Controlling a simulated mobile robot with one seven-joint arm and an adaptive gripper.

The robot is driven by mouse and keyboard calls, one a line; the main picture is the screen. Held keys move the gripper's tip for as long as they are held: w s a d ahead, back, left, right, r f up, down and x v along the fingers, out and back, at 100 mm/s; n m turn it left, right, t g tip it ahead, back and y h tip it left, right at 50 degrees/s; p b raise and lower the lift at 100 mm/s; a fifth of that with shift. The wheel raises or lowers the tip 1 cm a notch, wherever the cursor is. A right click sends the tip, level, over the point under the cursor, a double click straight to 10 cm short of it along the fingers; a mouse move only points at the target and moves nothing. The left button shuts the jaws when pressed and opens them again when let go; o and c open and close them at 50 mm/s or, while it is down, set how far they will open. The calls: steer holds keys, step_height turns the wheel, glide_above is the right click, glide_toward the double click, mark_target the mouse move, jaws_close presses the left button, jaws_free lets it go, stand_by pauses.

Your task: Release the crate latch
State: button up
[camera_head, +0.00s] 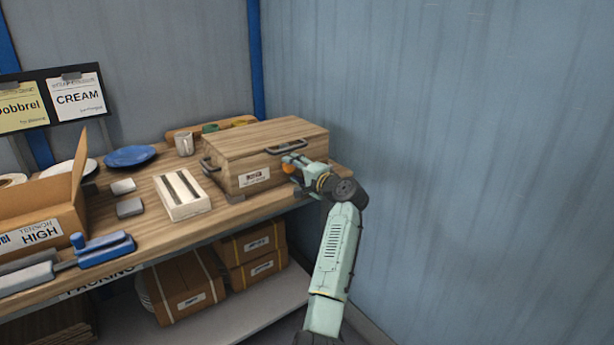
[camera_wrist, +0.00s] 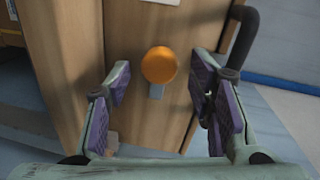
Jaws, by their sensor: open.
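The closed wooden crate (camera_head: 240,148) stands at the right end of the workbench, with dark handles and a white label on its front. Its latch has a round orange knob (camera_wrist: 159,65), which also shows as a small orange spot in the head view (camera_head: 289,168). A small grey piece sits just below the knob in the wrist view. My gripper (camera_head: 292,164) is at the right part of the crate's front. In the wrist view my gripper (camera_wrist: 163,103) is open, with purple pads on either side of the knob and apart from it.
A dark handle (camera_wrist: 240,40) rises just right of my gripper. A white box (camera_head: 182,196), a mug (camera_head: 184,144), a blue plate (camera_head: 130,156) and an open carton (camera_head: 45,215) stand left of the crate. A blue wall (camera_head: 450,130) is close on the right.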

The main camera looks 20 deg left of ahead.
steer(key=v, duration=1)
steer(key=shift+d, duration=0.2)
steer(key=shift+s, duration=0.15)
